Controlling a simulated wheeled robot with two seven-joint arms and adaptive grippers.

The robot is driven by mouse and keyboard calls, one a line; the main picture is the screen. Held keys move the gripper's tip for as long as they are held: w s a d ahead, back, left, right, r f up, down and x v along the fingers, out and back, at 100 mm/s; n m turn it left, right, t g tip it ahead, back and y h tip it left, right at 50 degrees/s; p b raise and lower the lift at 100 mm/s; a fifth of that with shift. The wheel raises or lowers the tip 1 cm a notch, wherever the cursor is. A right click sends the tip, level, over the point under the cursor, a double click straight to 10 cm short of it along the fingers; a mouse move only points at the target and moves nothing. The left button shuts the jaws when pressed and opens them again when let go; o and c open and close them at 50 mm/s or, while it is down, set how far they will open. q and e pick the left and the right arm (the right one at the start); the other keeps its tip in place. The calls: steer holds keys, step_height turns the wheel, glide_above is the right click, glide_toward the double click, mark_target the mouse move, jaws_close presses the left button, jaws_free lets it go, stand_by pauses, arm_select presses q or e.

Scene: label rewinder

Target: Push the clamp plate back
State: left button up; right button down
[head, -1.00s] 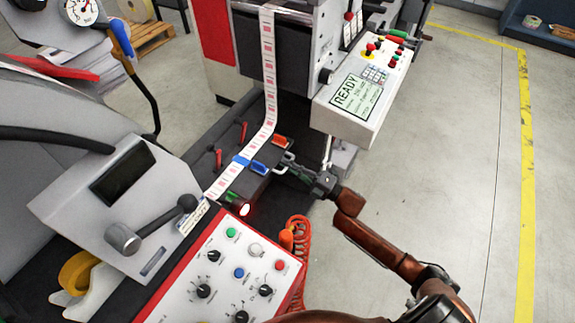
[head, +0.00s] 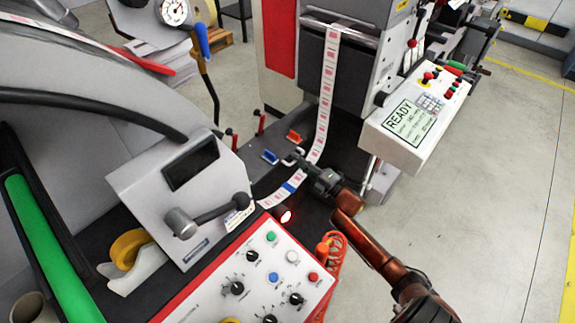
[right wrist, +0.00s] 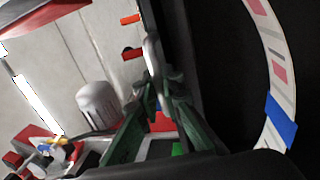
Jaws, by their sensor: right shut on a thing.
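The clamp plate (head: 281,147) appears as a dark piece on the black machine deck, hard to tell from it, with a blue block (head: 270,157) and an orange block (head: 294,135). It lies left of the printed label strip (head: 327,95). My right gripper (head: 299,159) reaches across the strip from the right to the plate's near side. In the right wrist view its fingers (right wrist: 160,92) are shut on a pale metal handle (right wrist: 152,58), which looks like the plate's own; their grip is partly hidden. My left gripper is out of view.
A blue tape patch (head: 289,187) marks the strip. Red levers (head: 260,122) stand behind the plate. The control panel (head: 255,275) with knobs and the lever box (head: 185,190) stand in front, the READY display (head: 410,122) at right. Open floor lies right.

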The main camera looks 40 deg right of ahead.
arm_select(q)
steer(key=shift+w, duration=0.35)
arm_select(e)
steer(key=shift+w, duration=0.25)
steer(key=c, duration=2.3)
jaws_free()
steer(key=shift+w+a, duration=0.1)
steer(key=shift+w, duration=0.05)
steer(key=shift+c, duration=0.2)
steer(key=shift+o, duration=1.3)
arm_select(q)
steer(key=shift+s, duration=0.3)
arm_select(e)
steer(key=v, duration=1.2)
steer(key=shift+f, duration=0.1)
